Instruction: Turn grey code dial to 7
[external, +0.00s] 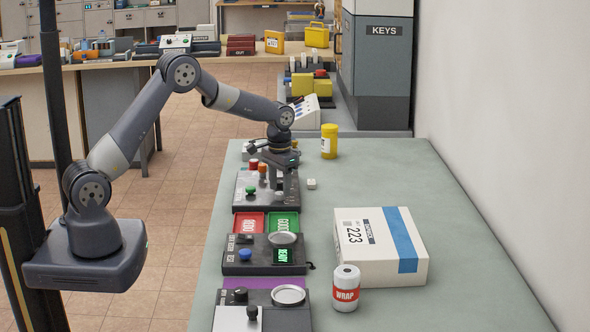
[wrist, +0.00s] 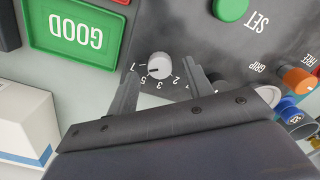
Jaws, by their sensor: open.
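The grey code dial (wrist: 160,65) is a small round light-grey knob on a dark panel, ringed by white numbers, several of them readable, in the wrist view. I cannot tell for certain which number it points at. My gripper (wrist: 163,75) is open, with one finger on either side of the dial and a gap to each; no contact with the knob is clear. In the external view my gripper (external: 279,190) hangs low over the dark panel (external: 250,203), and the dial is hidden there.
A green SET button (wrist: 230,8) and an orange knob (wrist: 299,81) are near the dial. The green GOOD tray (wrist: 85,35) lies beside the panel. A white parcel (external: 350,265) and a WRAP canister (external: 346,290) stand on the right.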

